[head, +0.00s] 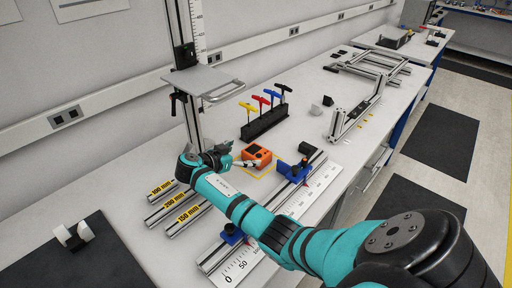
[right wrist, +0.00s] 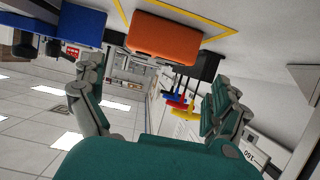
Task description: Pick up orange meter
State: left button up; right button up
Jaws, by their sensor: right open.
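The orange meter (head: 257,153) is a small boxy device with a dark face, sitting on the white bench inside a yellow outline. In the right wrist view the orange meter (right wrist: 165,38) appears at the top centre, beyond the fingertips. My right gripper (head: 238,157) is open, low over the bench just left of the meter. In the right wrist view the two spread fingers of my right gripper (right wrist: 156,78) have nothing between them. I cannot tell whether a finger touches the meter. My left gripper is in neither view.
A black holder (head: 265,122) with several coloured T-handle tools stands behind the meter. A blue clamp block (head: 294,171) on a rail with a ruler is close on the right. Labelled metal bars (head: 173,205) lie to the left. A vertical post with a small platform (head: 203,82) stands behind.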

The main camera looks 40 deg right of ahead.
aim_at(256, 152)
jog(key=shift+x, duration=0.85)
jog(key=b+x, duration=0.2)
jog(key=x, duration=0.2)
jog(key=shift+s+d+f, duration=0.15)
jog(key=shift+f, duration=0.15)
jog(key=shift+d, duration=0.2)
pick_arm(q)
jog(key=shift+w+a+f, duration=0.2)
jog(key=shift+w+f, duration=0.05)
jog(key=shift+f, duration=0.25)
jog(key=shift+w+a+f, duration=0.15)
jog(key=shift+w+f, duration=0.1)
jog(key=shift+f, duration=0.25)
pick_arm(e)
jog(key=shift+a, duration=0.1)
jog(key=shift+c, duration=1)
jog(key=c, duration=1)
